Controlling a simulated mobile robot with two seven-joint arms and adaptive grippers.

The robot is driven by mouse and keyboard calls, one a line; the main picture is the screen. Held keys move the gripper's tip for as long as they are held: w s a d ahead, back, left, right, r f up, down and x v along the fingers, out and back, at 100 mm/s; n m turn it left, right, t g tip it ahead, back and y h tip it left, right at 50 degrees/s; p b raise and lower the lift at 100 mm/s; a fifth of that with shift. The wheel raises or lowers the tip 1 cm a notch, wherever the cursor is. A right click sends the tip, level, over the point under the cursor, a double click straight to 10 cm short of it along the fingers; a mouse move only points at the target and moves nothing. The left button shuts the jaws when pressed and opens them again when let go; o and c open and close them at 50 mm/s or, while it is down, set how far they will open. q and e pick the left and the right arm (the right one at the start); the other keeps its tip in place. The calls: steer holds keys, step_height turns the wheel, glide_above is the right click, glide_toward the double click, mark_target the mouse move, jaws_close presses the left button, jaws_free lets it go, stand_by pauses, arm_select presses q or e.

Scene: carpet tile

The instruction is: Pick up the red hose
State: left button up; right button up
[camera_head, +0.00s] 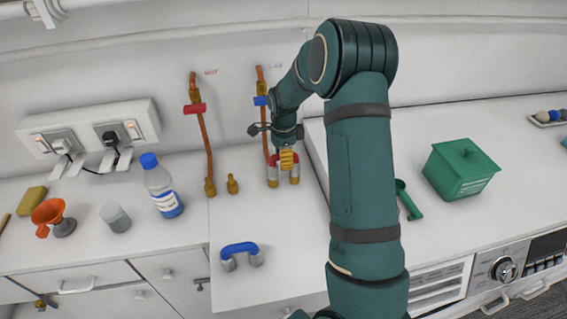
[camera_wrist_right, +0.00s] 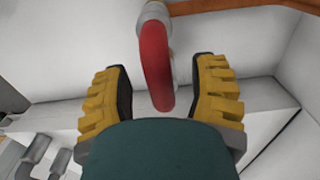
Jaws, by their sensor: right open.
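The red hose (camera_head: 272,160) is a short curved piece with metallic ends, standing on the counter near the back wall. My right gripper (camera_head: 287,158) is over it and hides its middle in the head view. In the right wrist view, the red hose (camera_wrist_right: 155,62) lies between the two yellow-padded fingers of my open right gripper (camera_wrist_right: 161,80). Gaps show on both sides of it there. My left gripper is not in view.
A blue hose (camera_head: 239,248) stands nearer the front. Copper pipes with a red valve (camera_head: 195,108) and a blue valve (camera_head: 261,101) run up the wall behind. A bottle (camera_head: 161,187) is to the left, a green box (camera_head: 461,169) to the right.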

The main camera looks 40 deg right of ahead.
steer(key=shift+f, duration=0.2)
stand_by(0.3)
jaws_close()
